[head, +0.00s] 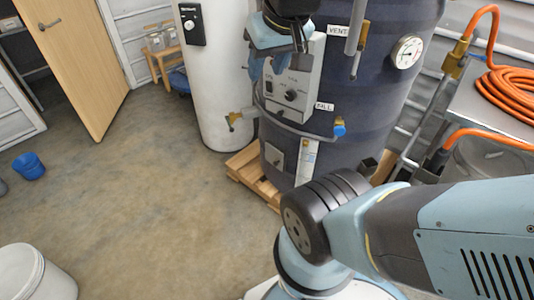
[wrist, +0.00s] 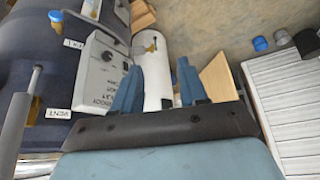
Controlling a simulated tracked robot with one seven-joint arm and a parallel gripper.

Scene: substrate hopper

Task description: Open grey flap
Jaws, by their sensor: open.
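A grey square plate (head: 274,155) with a small dark spot sits low on the front of the dark blue tank (head: 375,100); it may be the grey flap, but I cannot be sure. Higher on the tank is a grey control box (head: 290,97) with a knob and switch; it also shows in the wrist view (wrist: 100,68). My gripper (head: 266,68) is in front of the box's upper left part. In the wrist view my gripper (wrist: 157,80) has its two blue fingers apart, with nothing between them that it holds.
A white cylinder (head: 212,80) stands left of the tank. A wooden pallet (head: 245,170) lies under the tank. An orange hose (head: 505,85) and a gauge (head: 407,52) are at the right. The floor between is clear.

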